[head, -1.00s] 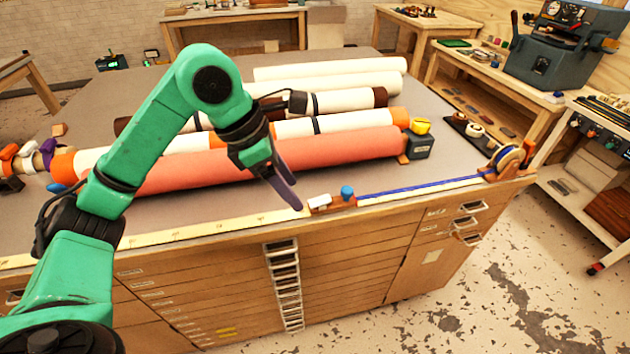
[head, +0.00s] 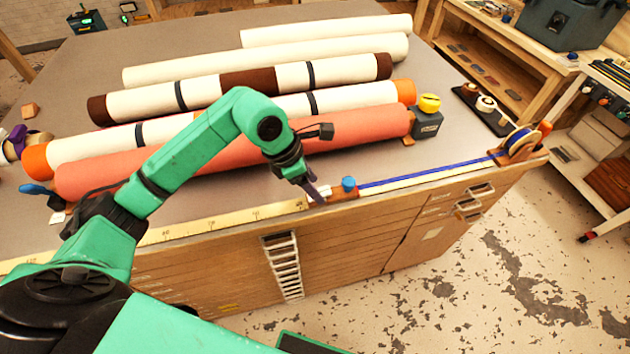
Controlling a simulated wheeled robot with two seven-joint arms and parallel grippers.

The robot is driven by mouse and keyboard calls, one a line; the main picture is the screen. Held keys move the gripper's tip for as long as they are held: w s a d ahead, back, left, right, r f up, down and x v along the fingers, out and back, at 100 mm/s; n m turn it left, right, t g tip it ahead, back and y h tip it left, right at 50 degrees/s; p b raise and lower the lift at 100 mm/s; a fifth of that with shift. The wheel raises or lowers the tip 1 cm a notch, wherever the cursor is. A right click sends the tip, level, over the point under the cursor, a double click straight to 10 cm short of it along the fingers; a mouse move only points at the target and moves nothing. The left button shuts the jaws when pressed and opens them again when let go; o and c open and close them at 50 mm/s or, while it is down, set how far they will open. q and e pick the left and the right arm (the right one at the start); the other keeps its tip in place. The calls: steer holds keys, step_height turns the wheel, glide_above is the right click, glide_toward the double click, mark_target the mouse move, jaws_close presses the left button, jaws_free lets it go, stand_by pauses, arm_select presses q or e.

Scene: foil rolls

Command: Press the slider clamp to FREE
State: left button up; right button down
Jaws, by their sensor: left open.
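The slider clamp (head: 344,192) sits on the ruler strip along the table's front edge. It has an orange-brown body, a blue knob (head: 349,184) on top and a white part at its left end. A blue band (head: 430,173) runs from it to the right, towards a reel. My left gripper (head: 318,197) is at the clamp's left end, over the white part, pointing down. Its fingers are small and partly overlap the white part, so I cannot tell whether they touch it. Any lettering on the clamp is too small to read. My right gripper is not in view.
The reel (head: 518,143) stands at the table's right corner. A salmon roll (head: 350,135) and several other rolls lie behind the clamp. A dark block with a yellow top (head: 428,104) stands at the right end of the salmon roll. The table front (head: 360,235) has drawers.

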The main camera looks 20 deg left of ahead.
arm_select(q)
steer(key=shift+d+f, duration=0.2)
steer(key=shift+f, duration=0.15)
steer(key=shift+d+f, duration=0.1)
jaws_close()
steer(key=shift+w+d+r+y+p, duration=0.1)
steer(key=shift+r+y+p, duration=0.15)
steer(key=shift+y+p, duration=0.2)
steer(key=shift+w+d+g+y, duration=0.1)
steer(key=shift+g+y, duration=0.25)
steer(key=shift+g, duration=0.15)
steer(key=y, duration=0.1)
steer(key=g+y, duration=0.1)
steer(key=shift+w+d+f+g+y, duration=0.15)
steer(key=shift+d+g+y, duration=0.15)
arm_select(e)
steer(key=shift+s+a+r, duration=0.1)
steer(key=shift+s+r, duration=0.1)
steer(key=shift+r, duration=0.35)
arm_select(q)
jaws_free()
